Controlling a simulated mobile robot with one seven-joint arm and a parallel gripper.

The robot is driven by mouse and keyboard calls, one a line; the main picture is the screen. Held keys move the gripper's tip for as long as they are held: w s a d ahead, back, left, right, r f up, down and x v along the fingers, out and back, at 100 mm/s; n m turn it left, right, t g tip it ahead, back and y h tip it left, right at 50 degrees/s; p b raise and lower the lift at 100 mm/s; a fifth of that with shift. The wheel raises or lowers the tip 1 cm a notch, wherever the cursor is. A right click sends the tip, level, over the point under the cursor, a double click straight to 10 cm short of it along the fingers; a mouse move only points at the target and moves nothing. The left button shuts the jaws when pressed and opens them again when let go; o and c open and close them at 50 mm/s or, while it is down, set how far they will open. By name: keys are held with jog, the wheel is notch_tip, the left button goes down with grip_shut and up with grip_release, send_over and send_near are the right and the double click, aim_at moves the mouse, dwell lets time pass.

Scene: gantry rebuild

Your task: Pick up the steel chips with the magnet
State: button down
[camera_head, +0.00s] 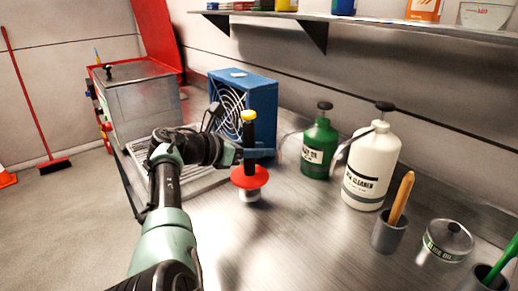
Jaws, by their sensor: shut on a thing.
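The magnet tool (250,178) has a yellow knob, a black handle, a red disc and a pale round foot. My gripper (260,153) is shut around its black handle, above the red disc. The tool is upright over the metal bench (300,235). I cannot tell whether its foot touches the bench. I cannot make out any steel chips; the area behind the foot and my arm is partly hidden.
A blue fan box (258,95) stands close behind the magnet, with a grey metal cabinet (145,105) at left. A green pump bottle (319,147), white cleaner bottle (371,170), grey cup (389,234) and round tin (447,241) stand at right. The bench front is clear.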

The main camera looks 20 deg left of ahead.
jog(key=shift+r, duration=0.3)
jog(key=shift+r+p, duration=0.65)
jog(key=shift+p, duration=0.25)
notch_tip(320, 180, up, 8)
jog(key=p, duration=0.7)
jog(key=shift+p, duration=0.4)
dwell(0.3)
